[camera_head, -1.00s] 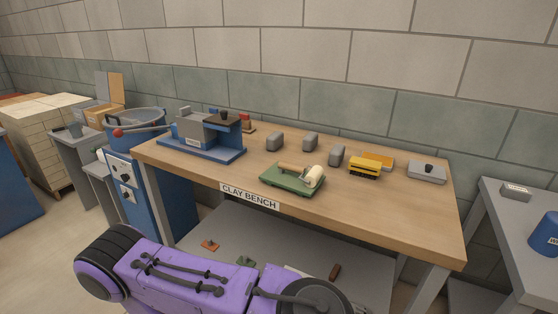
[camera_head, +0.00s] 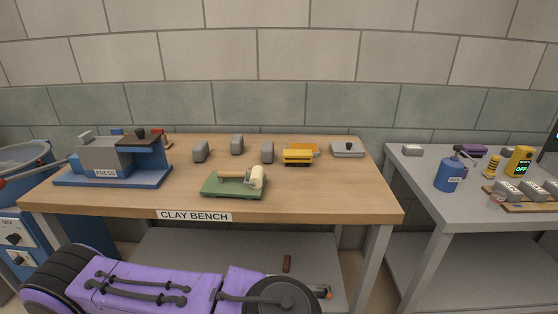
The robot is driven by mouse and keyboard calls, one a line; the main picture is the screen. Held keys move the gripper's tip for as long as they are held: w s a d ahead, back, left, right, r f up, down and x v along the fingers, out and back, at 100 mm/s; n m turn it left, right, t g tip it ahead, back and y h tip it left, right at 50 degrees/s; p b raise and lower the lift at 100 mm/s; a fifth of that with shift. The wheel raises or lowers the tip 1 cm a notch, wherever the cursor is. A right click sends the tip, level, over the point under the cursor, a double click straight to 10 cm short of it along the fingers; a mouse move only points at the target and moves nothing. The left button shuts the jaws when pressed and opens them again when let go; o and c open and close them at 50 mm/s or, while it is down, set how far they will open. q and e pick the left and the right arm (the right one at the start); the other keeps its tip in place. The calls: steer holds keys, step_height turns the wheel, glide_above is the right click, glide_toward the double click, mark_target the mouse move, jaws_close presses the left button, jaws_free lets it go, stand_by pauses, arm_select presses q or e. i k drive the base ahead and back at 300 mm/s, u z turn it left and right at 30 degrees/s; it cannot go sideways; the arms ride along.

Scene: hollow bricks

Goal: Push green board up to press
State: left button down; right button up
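The green board (camera_head: 216,190) lies flat on the clay bench (camera_head: 330,205), near its front edge and around the middle. A roller with a cream head (camera_head: 257,177) and a wooden piece rest on the board. The press (camera_head: 105,160), grey and blue on a blue base and labelled PRESS, stands at the bench's left end. A clear stretch of wood separates the board from the press. A purple arm of mine crosses the bottom of the view in front of the bench. Neither gripper's fingers can be made out.
Grey blocks (camera_head: 201,152) stand behind the board. A yellow brush (camera_head: 298,156), an orange item and a grey tray (camera_head: 347,149) are at the back right. A grey table (camera_head: 412,196) on the right holds a blue bottle (camera_head: 449,174) and hollow bricks. A blue mixer stands at far left.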

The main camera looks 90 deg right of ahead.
mark_target(212, 187)
steer(key=z, duration=2.7)
